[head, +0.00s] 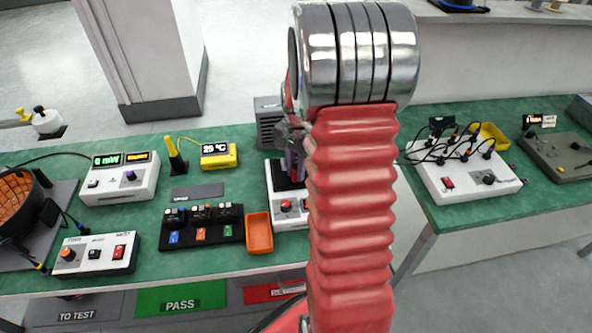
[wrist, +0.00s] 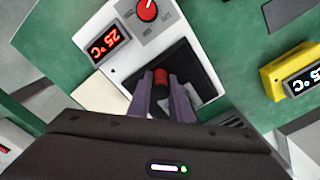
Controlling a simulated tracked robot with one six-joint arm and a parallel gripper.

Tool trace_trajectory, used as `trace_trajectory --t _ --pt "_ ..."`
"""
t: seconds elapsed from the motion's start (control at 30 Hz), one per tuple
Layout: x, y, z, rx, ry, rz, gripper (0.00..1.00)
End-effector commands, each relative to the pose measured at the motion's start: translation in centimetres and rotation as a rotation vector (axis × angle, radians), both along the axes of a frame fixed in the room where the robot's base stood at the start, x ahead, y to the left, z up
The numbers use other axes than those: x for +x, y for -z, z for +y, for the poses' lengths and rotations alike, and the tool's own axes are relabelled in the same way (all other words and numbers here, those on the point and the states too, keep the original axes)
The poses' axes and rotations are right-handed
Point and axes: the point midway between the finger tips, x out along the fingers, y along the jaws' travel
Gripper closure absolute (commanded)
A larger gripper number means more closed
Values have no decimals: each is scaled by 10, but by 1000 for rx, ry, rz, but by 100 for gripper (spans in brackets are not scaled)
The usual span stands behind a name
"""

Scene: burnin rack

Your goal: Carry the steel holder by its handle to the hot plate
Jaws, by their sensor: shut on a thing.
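My gripper (wrist: 161,88) is shut on a small red piece, which looks like the handle (wrist: 161,75) of the steel holder. In the wrist view the fingers are over the dark square top of the white hot plate (wrist: 117,72), which has a red 25 °C display and a red knob. In the head view the hot plate (head: 291,216) is partly behind my red arm, and my gripper (head: 292,168) is over its dark top. I cannot tell whether the holder touches the plate.
An orange tray (head: 259,233) and a black rack (head: 202,228) of small modules stand left of the hot plate. A yellow 25 °C meter (head: 219,156) is farther back. A grey box (head: 267,122) is behind. A wired white unit (head: 462,176) stands on the right bench.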

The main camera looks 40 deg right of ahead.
Motion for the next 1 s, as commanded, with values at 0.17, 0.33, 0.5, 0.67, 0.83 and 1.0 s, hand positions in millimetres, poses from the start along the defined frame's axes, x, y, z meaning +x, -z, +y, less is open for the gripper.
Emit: trace_trajectory --t 0.17,0.33,0.5,0.67,0.83,1.0 --pt "0 1 0 -1 0 -1 100" --pt "0 2 0 -1 0 -1 100" --pt "0 3 0 -1 0 -1 73" --pt "0 3 0 -1 0 -1 63" --pt "0 3 0 -1 0 -1 63" --pt "0 -1 0 -1 0 -2 63"
